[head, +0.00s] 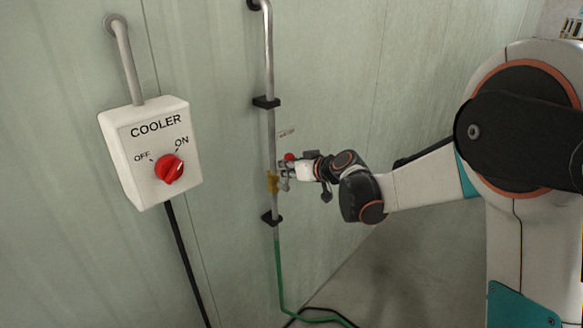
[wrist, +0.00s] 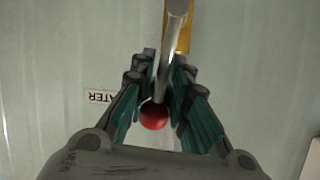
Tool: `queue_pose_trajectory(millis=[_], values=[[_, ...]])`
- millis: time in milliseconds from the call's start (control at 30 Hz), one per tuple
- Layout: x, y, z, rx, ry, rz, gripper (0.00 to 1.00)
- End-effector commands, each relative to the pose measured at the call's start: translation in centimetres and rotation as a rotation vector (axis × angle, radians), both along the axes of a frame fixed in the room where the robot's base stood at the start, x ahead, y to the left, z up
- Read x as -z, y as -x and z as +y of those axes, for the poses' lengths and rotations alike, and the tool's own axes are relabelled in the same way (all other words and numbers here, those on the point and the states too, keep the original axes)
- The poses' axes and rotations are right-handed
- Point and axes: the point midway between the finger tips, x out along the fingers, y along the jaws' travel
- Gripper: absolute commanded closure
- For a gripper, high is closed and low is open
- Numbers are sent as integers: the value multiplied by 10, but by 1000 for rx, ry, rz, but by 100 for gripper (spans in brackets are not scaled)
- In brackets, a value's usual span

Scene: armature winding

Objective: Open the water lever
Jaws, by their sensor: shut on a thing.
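The water lever is a thin grey rod with a red ball knob (wrist: 153,116). In the wrist view the rod (wrist: 166,70) runs from the knob up towards a yellow valve body (wrist: 184,30). My gripper (wrist: 163,75) has its two teal-padded fingers closed around the rod, with the knob on the palm side. In the head view my gripper (head: 286,174) is at the vertical pipe, beside the yellow valve (head: 272,182). The red knob (head: 289,157) shows just above the fingers. The fingers partly hide the lever there.
The metal pipe (head: 271,135) runs down the wall on black brackets (head: 266,102) into a green hose (head: 279,270). A white cooler box (head: 120,150) with a red knob (head: 169,168) hangs to the left. A "WATER" label (wrist: 101,97) is on the wall.

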Motion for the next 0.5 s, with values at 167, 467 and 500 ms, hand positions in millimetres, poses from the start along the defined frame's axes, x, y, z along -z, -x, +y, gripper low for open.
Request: queue_pose_trajectory(millis=[167, 467, 500], values=[[-2, 4, 5, 1, 48, -67, 100], [-2, 8, 8, 0, 88, -117, 100], [-2, 8, 8, 0, 89, -118, 100]])
